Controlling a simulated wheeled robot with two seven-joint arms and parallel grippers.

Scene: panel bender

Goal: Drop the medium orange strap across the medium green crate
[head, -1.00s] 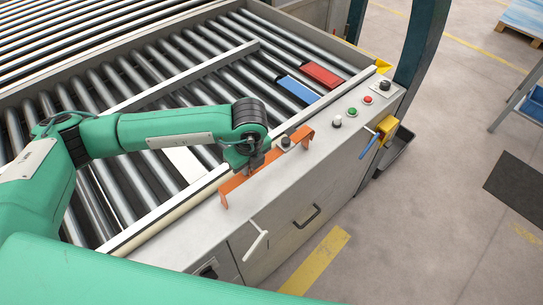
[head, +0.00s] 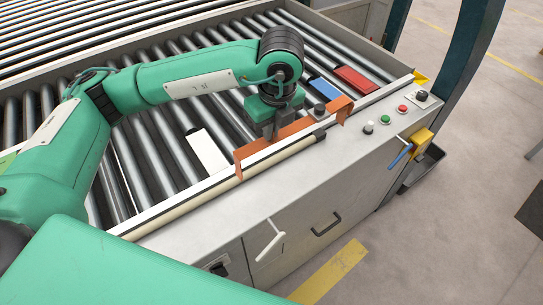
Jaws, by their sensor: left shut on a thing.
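My left gripper (head: 273,132) points down over the front edge of the roller bed. It is shut on the orange strap (head: 254,149), a long flat piece with bent-down ends. The strap lies lengthwise along the pale front rail and seems to be held at or just above it; I cannot tell if it touches. The gripper covers part of its middle. No green crate shows in the head view. My right gripper is not in view.
On the rollers lie a red piece (head: 356,79), a blue piece (head: 325,90) and a white piece (head: 207,151). The grey control panel (head: 330,160) carries several buttons and knobs. A dark post (head: 467,55) stands at the right. Open floor lies beyond the panel.

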